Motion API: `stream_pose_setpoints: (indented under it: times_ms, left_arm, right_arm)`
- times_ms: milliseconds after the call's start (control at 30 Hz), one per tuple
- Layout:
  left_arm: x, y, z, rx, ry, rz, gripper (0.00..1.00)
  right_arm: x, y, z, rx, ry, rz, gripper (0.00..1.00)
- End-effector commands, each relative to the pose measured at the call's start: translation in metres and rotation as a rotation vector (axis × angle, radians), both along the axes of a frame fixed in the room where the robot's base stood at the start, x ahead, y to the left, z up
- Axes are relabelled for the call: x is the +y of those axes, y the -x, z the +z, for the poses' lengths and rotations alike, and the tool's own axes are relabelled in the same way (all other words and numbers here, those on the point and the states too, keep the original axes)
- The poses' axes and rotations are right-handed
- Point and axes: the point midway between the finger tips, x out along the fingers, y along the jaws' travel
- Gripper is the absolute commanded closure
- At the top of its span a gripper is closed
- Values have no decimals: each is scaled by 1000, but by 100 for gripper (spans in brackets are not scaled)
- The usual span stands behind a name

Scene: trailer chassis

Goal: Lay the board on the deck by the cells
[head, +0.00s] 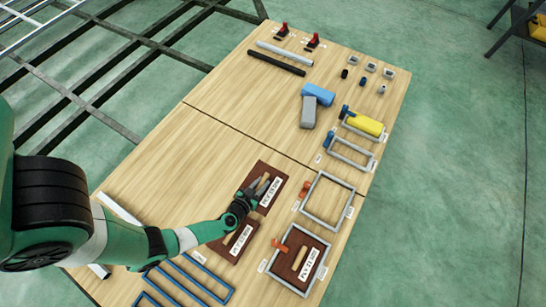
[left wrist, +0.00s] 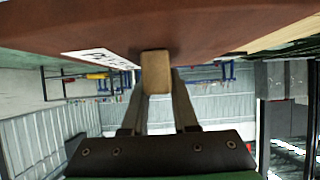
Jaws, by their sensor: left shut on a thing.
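My left gripper (head: 262,185) is shut on the wooden handle of a dark brown board (head: 275,172) with a white label, over the middle of the light wood deck (head: 185,165). In the left wrist view the board (left wrist: 210,25) fills the top, and its handle (left wrist: 155,72) sits between the two fingers. I cannot tell whether the board touches the deck. A second brown board (head: 221,248) lies just below it, partly hidden by my arm. The cells are grey rectangular outlines along the right side; one cell (head: 352,191) is empty, and the cell below holds a third board (head: 312,246).
Orange pieces (head: 304,189) lie by the cells. A yellow item (head: 367,125) lies in an upper cell, with blue (head: 318,94) and grey (head: 308,113) blocks nearby. Blue rails (head: 205,277) lie at the lower left. The deck's middle left is clear.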

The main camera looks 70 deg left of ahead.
Motion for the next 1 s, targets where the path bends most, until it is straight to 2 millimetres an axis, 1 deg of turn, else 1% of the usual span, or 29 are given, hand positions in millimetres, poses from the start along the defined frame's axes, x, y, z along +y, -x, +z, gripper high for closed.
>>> stream_pose_setpoints:
  times_ms: [33, 200, 233, 300, 400, 500, 667, 767, 800, 900, 1000]
  left_arm:
    - [14, -10, -16, -7, -1, 14, 100]
    - [51, -41, -37, -7, -2, 10, 100]
    - [57, -45, -44, -6, -2, 9, 100]
    - [65, -53, -63, -4, -1, 5, 100]
    - [75, -62, -77, -3, -1, 4, 100]
    - [81, -67, -81, -2, -1, 3, 100]
    - [82, -69, -80, -1, -2, 0, 100]
    - [88, -73, -94, -3, -1, 3, 100]
    - [89, -74, -103, -2, -1, 1, 100]
    - [88, -73, -118, -2, -1, 1, 100]
    - [88, -74, -122, -2, -1, 1, 100]
  right_arm:
    - [0, 0, -21, 0, 0, 0, 0]
    - [0, 0, -53, 1, 0, 0, 0]
    - [0, 0, -60, 0, 0, 0, 0]
    - [0, 0, -81, 1, 0, 0, 0]
    - [0, 0, -97, 1, 0, 0, 0]
    - [0, 0, -103, 1, 0, 0, 0]
    - [0, 0, -102, 0, 0, 0, 0]
    - [0, 0, -118, 0, 0, 0, 0]
    - [0, 0, -127, 0, 0, 0, 0]
    - [0, 0, -143, 1, 0, 0, 0]
    - [0, 0, -148, 1, 0, 0, 0]
